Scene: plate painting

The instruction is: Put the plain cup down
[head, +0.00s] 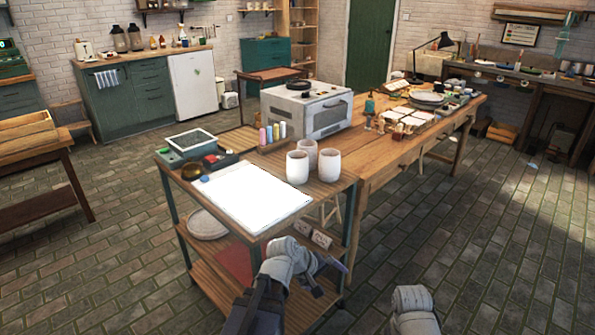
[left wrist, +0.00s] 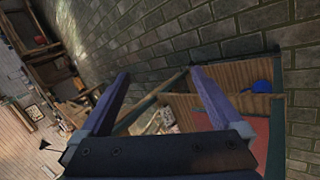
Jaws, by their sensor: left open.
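Three pale cups stand upright in a group on the cart top: a front left cup (head: 297,168), a back cup (head: 308,149) and a front right cup (head: 330,165). I cannot tell from their surfaces which one is the plain cup. My left gripper (head: 330,274) is low at the front of the cart, below the cups and apart from them. In the left wrist view my left gripper (left wrist: 160,77) has its fingers spread, with nothing held between them. My right gripper is outside both views; only part of my right arm shows.
A white sheet (head: 252,194) lies on the cart top, left of the cups. Colored bottles (head: 270,134) and a white oven (head: 306,107) stand behind. A red board (head: 234,262) lies on the lower shelf, near a round plate (head: 207,223). The floor at right is mostly clear.

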